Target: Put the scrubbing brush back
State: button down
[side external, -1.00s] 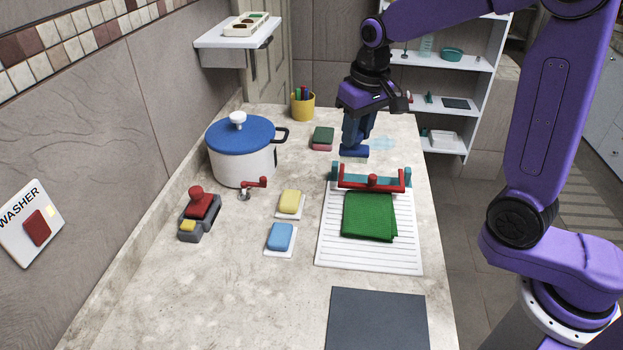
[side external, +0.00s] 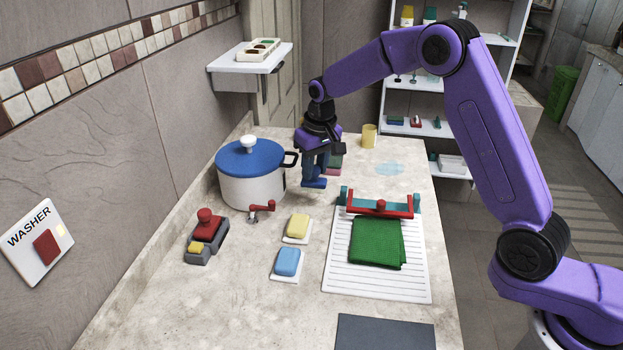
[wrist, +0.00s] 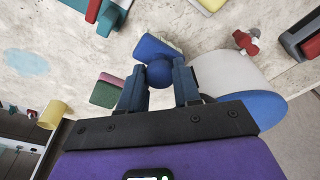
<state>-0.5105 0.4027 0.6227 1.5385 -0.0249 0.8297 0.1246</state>
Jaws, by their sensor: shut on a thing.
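The scrubbing brush is blue, with a flat block (side external: 313,183) and a round knob (wrist: 159,73). My gripper (side external: 316,172) is shut on the knob; in the wrist view its two fingers (wrist: 160,86) stand on either side of it. The block hangs below the fingertips, between the pot and the red and teal rack. It looks a little above the counter, but I cannot tell the gap. A green and pink sponge (side external: 335,162) lies close behind, partly hidden by my gripper.
A blue-lidded pot (side external: 250,185) stands just left. The red and teal rack (side external: 381,206), a green cloth (side external: 376,243) and white drainboard (side external: 333,278) are to the right. A yellow cup (side external: 369,137) stands behind. Two soap dishes lie in front; the counter between is clear.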

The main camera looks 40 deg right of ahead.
aim_at(316, 170)
jog(key=shift+w+a+f, duration=0.1)
jog(key=shift+w+f, duration=0.35)
jog(key=shift+f, duration=1.7)
jog(key=shift+f, duration=0.2)
jog(key=c, duration=0.8)
grip_release()
jog(key=shift+r, duration=0.15)
jog(key=r, duration=0.4)
jog(key=s+r, duration=0.1)
jog(key=r, duration=0.7)
jog(key=shift+s, duration=0.35)
